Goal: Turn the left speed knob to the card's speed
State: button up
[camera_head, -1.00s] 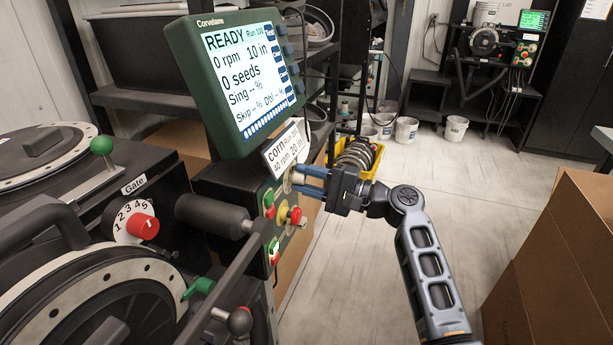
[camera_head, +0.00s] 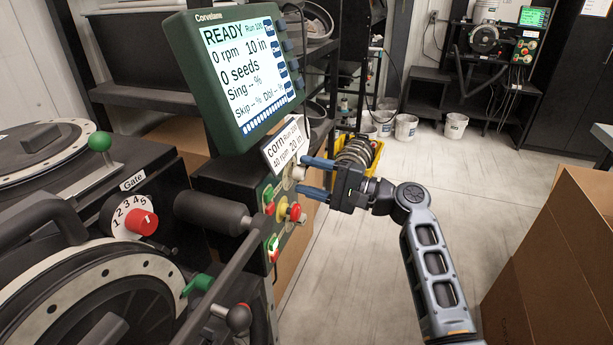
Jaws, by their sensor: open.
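The control box (camera_head: 273,208) stands under the green-framed display (camera_head: 237,72). The display reads READY, 0 rpm, 10 in and 0 seeds. A white card (camera_head: 285,146) on the box reads corn, 40 rpm and 20 in, with small run text. A pale knob (camera_head: 298,172) is on the box face just below the card, partly behind the fingers. My gripper (camera_head: 309,177) is open, its two blue fingers spread above and below near this knob. I cannot tell whether they touch it. The dial marks around the knob are not readable.
Below are a red-and-yellow button (camera_head: 294,213) and green switches (camera_head: 273,242). A red gate knob (camera_head: 142,223) and black roller (camera_head: 212,213) are at left. A yellow bin (camera_head: 361,150) stands behind my gripper; a cardboard box (camera_head: 555,240) is at right. Open floor lies between.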

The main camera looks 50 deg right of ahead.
jog(key=b+v, duration=0.1)
jog(key=v, duration=0.5)
jog(key=shift+s, duration=0.3)
jog(key=shift+d+f, duration=0.1)
jog(key=s+a+f+n+g+h, duration=0.1)
jog(key=s+a+f+g+h, duration=0.2)
jog(key=a+f, duration=0.4)
jog(key=s+a+f+g+h, duration=0.1)
jog(key=s+a+f+h, duration=0.1)
jog(key=s+a+f, duration=0.45)
jog(key=s+a+f+n+g+h, duration=0.1)
jog(key=s+a+f+n+h, duration=0.3)
jog(key=s, duration=0.4)
jog(key=s+a+r+n+t+y, duration=0.1)
jog(key=s+a+r+n, duration=0.3)
jog(key=s+r+n, duration=0.2)
jog(key=s+a+r+n+t+y, duration=0.1)
jog(key=s+a+r+n, duration=0.2)
jog(key=s+r+n, duration=0.3)
jog(key=shift+s+a+r+y, duration=0.4)
jog(key=shift+r, duration=0.4)
